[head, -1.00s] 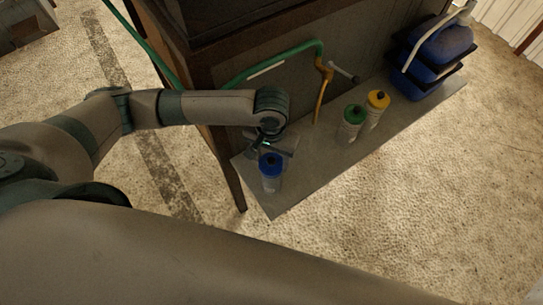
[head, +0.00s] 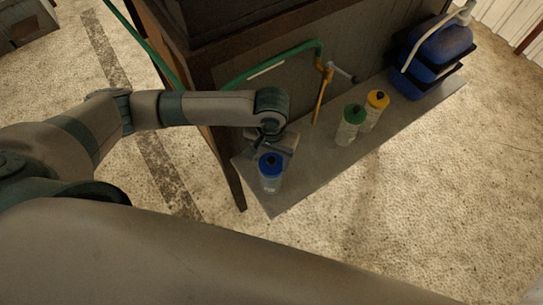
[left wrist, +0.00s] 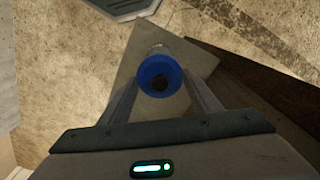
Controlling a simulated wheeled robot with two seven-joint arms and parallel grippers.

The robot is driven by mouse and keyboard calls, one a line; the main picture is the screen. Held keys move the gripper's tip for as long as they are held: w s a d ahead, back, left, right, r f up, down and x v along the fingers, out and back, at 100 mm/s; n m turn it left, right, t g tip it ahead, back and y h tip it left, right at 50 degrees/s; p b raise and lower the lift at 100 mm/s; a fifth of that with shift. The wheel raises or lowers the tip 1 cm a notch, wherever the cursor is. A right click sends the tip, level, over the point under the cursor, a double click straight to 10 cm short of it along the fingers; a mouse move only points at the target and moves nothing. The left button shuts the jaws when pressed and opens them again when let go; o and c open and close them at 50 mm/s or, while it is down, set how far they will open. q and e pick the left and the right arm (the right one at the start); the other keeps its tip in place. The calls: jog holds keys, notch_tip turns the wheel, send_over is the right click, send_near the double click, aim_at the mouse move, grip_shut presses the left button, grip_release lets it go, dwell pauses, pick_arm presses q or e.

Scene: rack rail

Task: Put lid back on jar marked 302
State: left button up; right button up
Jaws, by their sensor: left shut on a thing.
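A clear jar (head: 271,184) with a blue lid (head: 270,160) stands upright near the left front corner of the grey shelf board (head: 295,187). Its marking is too small to read. The lid appears seated on the jar's top. My left gripper (head: 271,155) comes down from behind and is shut on the blue lid. In the left wrist view the lid (left wrist: 160,76) lies between the two fingers, with a pale bit of jar (left wrist: 158,49) beyond it. Two more lidded jars, one green-topped (head: 350,125) and one yellow-topped (head: 374,111), stand further right. My right gripper is out of view.
A green pipe (head: 275,66) and a yellow-orange handle (head: 321,95) stand behind the jars, along the dark cabinet (head: 230,45). A blue container (head: 439,50) sits at the board's far right end. The board's front middle is clear.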

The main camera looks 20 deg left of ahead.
pick_arm(q)
jog(key=shift+p, duration=0.35)
dwell(0.6)
jog(key=o, duration=1.6)
jog(key=shift+r, duration=0.15)
jog(key=shift+r+p, duration=1.15)
jog(key=shift+p, duration=0.45)
jog(key=shift+r, duration=2.2)
